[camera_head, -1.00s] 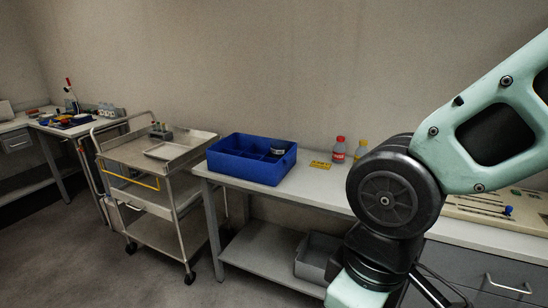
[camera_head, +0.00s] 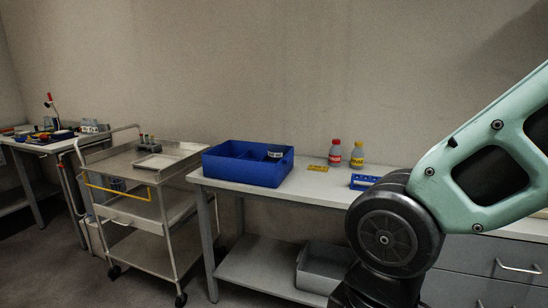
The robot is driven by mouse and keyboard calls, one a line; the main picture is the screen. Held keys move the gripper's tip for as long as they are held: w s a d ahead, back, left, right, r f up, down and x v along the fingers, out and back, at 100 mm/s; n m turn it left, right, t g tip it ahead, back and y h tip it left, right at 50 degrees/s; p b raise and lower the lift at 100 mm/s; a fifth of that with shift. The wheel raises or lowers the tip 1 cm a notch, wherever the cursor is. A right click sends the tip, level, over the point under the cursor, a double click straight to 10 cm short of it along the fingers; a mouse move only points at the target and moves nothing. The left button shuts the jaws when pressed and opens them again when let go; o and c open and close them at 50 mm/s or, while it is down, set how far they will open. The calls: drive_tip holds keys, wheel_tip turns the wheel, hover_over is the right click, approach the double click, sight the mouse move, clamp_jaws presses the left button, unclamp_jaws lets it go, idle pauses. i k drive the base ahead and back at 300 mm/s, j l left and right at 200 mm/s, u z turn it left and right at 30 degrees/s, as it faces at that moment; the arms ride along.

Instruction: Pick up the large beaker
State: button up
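I do not see a large beaker that I can make out in the head view. My gripper is outside the picture; only links of my arm show at the right, in front of the bench. An open blue divided bin (camera_head: 235,172) stands on the white bench. A small dark-and-white object (camera_head: 275,154) shows in its right part, too small to identify. The bin's floor is largely hidden by its walls.
A red-capped bottle (camera_head: 335,153), a yellow-capped bottle (camera_head: 357,155), a yellow label (camera_head: 317,168) and a blue rack (camera_head: 364,181) are on the bench. A metal trolley (camera_head: 137,202) stands left. A grey bin (camera_head: 322,268) sits on the lower shelf. Floor shows in front of the trolley.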

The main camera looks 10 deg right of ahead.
sight(276, 152)
drive_tip(key=i+j, duration=0.15)
drive_tip(key=i, duration=0.6)
drive_tip(key=i+j+u, duration=0.1)
drive_tip(key=i, duration=0.7)
drive_tip(key=i+j, duration=0.15)
drive_tip(key=i, duration=0.6)
